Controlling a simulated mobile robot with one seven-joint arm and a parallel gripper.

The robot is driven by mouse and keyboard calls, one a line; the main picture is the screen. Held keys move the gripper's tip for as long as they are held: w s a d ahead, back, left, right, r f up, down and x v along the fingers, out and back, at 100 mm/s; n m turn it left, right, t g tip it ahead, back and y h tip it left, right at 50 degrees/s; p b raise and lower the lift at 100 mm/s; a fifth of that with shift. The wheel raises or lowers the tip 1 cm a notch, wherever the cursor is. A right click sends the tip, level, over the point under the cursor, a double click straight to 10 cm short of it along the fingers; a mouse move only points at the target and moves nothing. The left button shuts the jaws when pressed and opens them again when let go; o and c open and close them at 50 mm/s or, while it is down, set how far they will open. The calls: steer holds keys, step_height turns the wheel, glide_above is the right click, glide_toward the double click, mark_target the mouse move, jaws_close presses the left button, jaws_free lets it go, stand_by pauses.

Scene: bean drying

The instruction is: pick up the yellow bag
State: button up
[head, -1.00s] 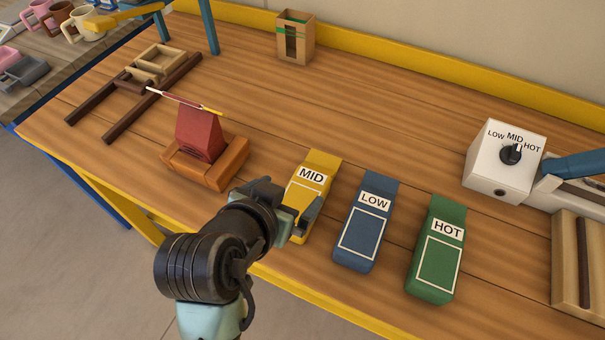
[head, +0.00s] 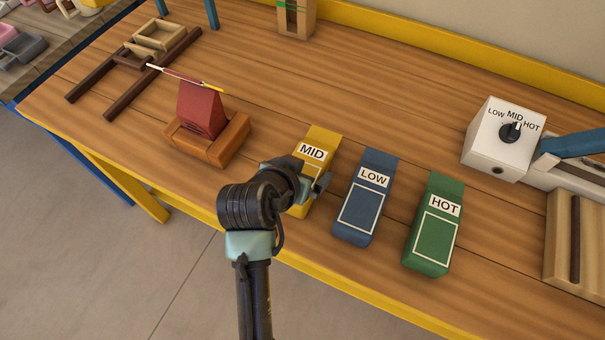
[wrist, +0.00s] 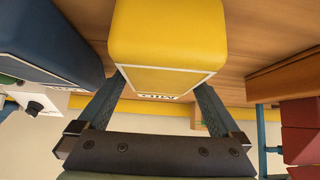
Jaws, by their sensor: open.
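The yellow bag (head: 322,143), labelled MID, lies on the wooden table between the red block in its orange holder and the blue bag. My gripper (head: 312,188) is at its near end and partly covers its lower part. In the wrist view the yellow bag (wrist: 167,35) fills the top middle, with its label edge toward the fingers. My gripper (wrist: 163,100) is open there, with one finger near each side of the bag. Whether the fingers touch it I cannot tell.
The blue LOW bag (head: 364,200) lies close on the right, with the green HOT bag (head: 434,225) beyond it. The orange holder (head: 225,150) with the red block (head: 200,108) stands left. A white dial box (head: 492,150) reading MID is at right. Bare table (head: 370,90) lies behind.

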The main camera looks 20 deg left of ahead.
mark_target(307, 161)
steer(key=shift+x, duration=1.25)
steer(key=shift+r, duration=0.1)
steer(key=c, duration=1.3)
steer(key=shift+c, duration=0.2)
step_height(307, 161, up, 10)
steer(key=shift+p, duration=0.35)
